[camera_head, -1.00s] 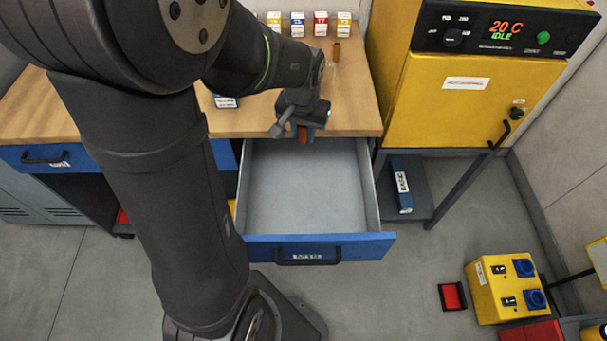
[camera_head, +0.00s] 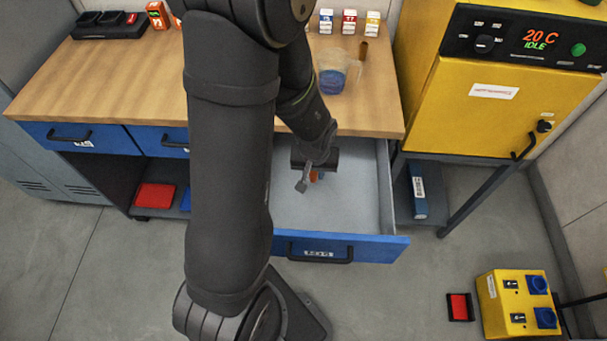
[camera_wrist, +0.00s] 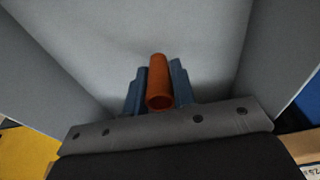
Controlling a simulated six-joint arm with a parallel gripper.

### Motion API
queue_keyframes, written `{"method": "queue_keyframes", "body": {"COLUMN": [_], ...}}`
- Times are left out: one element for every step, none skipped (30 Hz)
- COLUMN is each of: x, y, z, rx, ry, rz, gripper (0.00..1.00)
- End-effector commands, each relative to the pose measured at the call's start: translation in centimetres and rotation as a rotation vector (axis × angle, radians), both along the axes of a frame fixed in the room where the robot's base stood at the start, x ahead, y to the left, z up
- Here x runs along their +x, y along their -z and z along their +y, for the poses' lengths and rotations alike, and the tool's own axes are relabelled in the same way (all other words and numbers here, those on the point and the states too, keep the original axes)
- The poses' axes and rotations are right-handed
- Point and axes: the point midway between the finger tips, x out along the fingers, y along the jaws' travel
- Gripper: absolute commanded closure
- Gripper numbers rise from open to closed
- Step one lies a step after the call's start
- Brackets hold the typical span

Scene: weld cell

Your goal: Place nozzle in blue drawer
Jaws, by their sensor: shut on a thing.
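The nozzle is an orange-brown tube. It shows in the wrist view (camera_wrist: 159,80), held between the two blue fingers of my gripper (camera_wrist: 160,88). In the head view only a small part of the nozzle (camera_head: 314,176) shows below my gripper (camera_head: 316,172). My gripper is shut on it, over the open blue drawer (camera_head: 378,248). The drawer has a blue front with a black handle and a grey inside. The part of the drawer floor that shows looks bare. My arm hides the drawer's left part. I cannot tell the exact height of the nozzle above the floor.
The wooden bench top (camera_head: 120,75) lies behind the drawer. A beaker with blue liquid (camera_head: 333,80) and a brown tube (camera_head: 363,49) stand on it. Small labelled boxes (camera_head: 349,21) stand at the back. A yellow oven (camera_head: 470,110) stands to the right.

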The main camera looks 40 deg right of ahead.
Motion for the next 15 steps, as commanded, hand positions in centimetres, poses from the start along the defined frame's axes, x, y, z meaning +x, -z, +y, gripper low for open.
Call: {"method": "queue_keyframes", "body": {"x": [1.1, 1.7, 2.4, 2.9, 3.3, 3.7, 4.0, 4.2, 4.4, 4.5, 4.6, 4.6, 4.6, 4.6, 4.5], "y": [0.7, 1.1, 1.5, 1.7, 2.0, 2.3, 2.4, 2.5, 2.7, 2.8, 2.9, 3.2, 3.4, 3.8, 4.3], "z": [0.2, 0.2, 0.3, 0.3, 0.3, 0.3, 0.4, 0.4, 0.4, 0.4, 0.4, 0.4, 0.4, 0.4, 0.4], "rx": [0.003, 0.003, 0.001, 0.001, 0.002, 0.002, 0.001, 0.0, 0.001, 0.001, 0.001, 0.001, 0.001, 0.003, 0.004], "ry": [-0.007, -0.008, -0.006, -0.007, -0.004, -0.004, -0.003, -0.002, -0.001, -0.001, 0.0, 0.0, 0.0, 0.0, 0.001], "rz": [0.001, 0.002, 0.001, 0.001, 0.001, 0.001, 0.0, 0.001, 0.001, 0.001, 0.001, 0.001, 0.001, 0.001, 0.002], "gripper": [0.99, 0.99, 0.99, 0.99, 0.99, 0.99, 0.99, 0.99, 0.99, 0.99, 0.99, 0.99, 0.99, 0.99, 0.99]}}
